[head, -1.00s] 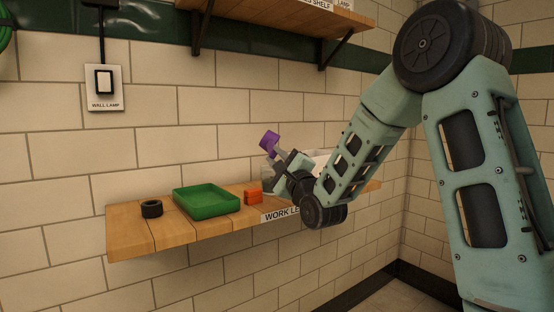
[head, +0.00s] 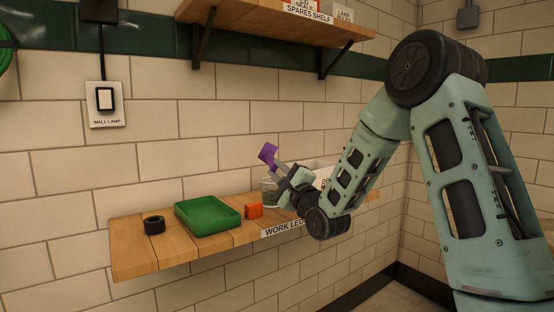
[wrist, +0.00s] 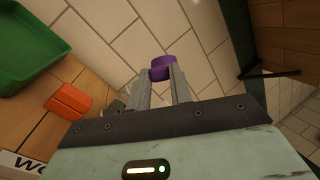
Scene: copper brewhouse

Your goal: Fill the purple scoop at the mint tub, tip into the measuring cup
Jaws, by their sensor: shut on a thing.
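The purple scoop (head: 267,153) is held tilted in my gripper (head: 277,167), above the work ledge and in front of the tiled wall. In the wrist view the scoop (wrist: 163,68) sits between the tips of my gripper (wrist: 161,82), which is shut on it. Whether anything is in the scoop cannot be seen. A clear cup (head: 269,191), likely the measuring cup, stands on the ledge below the scoop, partly hidden by my gripper. I cannot make out a mint tub in either view.
On the work ledge (head: 135,254) are a black ring (head: 154,225), a green tray (head: 208,216) and an orange block (head: 254,211). A white container (head: 322,172) is partly hidden behind my arm. The spares shelf (head: 250,18) is above. A wall lamp switch (head: 105,103) is at left.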

